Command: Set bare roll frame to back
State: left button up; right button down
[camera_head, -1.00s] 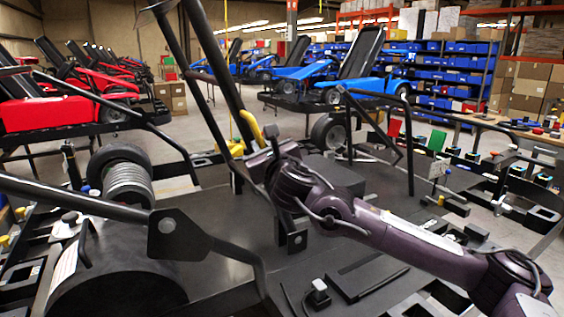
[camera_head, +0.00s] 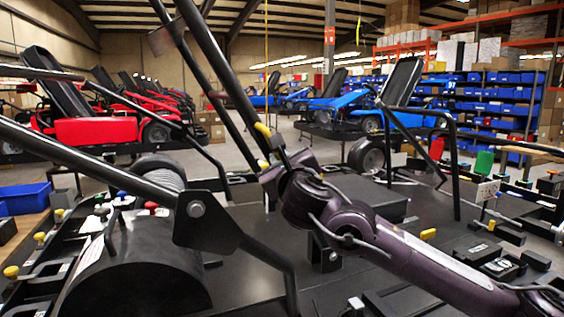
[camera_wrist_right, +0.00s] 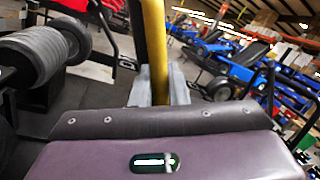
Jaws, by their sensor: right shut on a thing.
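The bare roll frame is a set of black tubes (camera_head: 222,60) that rises from the middle of the kart stand to the top edge in the head view. My right gripper (camera_head: 268,150) is at its lower part, at the end of my purple arm. In the right wrist view a yellow length of tube (camera_wrist_right: 155,45) stands upright between the grey fingers (camera_wrist_right: 168,88), which are closed on it. Much of the grip is hidden by my wrist in the head view. My left gripper is not in view.
A black tube with a plate (camera_head: 200,212) crosses the left foreground above a dark rounded body (camera_head: 135,275). A ribbed roller (camera_head: 155,172) lies behind it. Red karts (camera_head: 95,130) and a blue kart (camera_head: 340,105) stand behind. Small parts line the right edge.

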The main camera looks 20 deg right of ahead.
jog(key=shift+a+f, duration=0.15)
jog(key=c, duration=1.5)
grip_release()
jog(key=shift+a, duration=0.15)
jog(key=shift+o, duration=0.2)
